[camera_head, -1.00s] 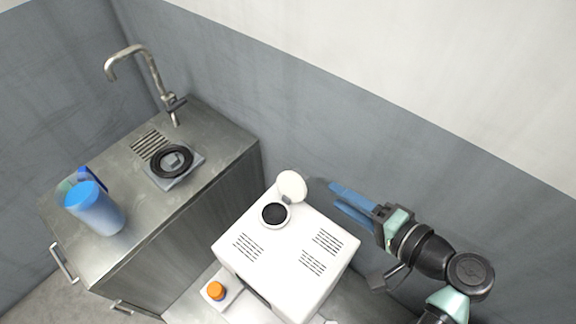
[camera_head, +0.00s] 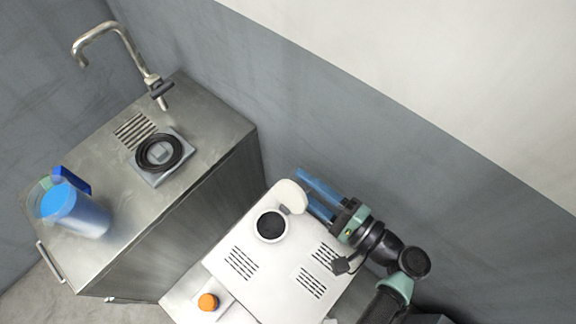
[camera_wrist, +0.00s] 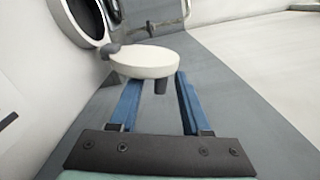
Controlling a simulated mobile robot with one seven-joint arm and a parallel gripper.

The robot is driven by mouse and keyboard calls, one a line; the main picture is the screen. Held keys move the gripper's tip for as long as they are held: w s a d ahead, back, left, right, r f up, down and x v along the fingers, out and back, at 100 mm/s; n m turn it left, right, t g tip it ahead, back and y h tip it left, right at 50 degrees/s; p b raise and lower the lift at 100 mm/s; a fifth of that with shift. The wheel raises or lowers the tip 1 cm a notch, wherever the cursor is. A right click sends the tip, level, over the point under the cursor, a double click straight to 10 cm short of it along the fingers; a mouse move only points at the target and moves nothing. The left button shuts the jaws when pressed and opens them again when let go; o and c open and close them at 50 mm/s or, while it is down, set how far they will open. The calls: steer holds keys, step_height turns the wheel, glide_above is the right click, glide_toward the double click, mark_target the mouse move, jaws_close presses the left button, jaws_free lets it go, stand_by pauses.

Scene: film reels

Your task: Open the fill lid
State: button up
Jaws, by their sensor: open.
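The fill lid (camera_head: 292,195) is a round white cap on a hinge at the corner of a white box-shaped machine (camera_head: 261,262). It stands swung back from the round dark fill opening (camera_head: 271,226), which is uncovered. My gripper (camera_head: 306,191) has long blue fingers and is open, beside the lid on its wall side. In the wrist view the lid (camera_wrist: 144,62) appears beyond and between the fingertips of my gripper (camera_wrist: 157,84), with a short dark peg under it. I cannot tell whether a finger touches the lid.
A steel counter (camera_head: 215,112) with a tap (camera_head: 136,55), a black ring on a grey plate (camera_head: 158,154) and a blue jug (camera_head: 75,208) stands to the left. An orange knob (camera_head: 208,301) is at the machine's front. The grey wall (camera_head: 400,150) is close behind my gripper.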

mark_target(292, 177)
steer(key=shift+p+x, duration=0.3)
steer(key=shift+x, duration=2)
jaws_close()
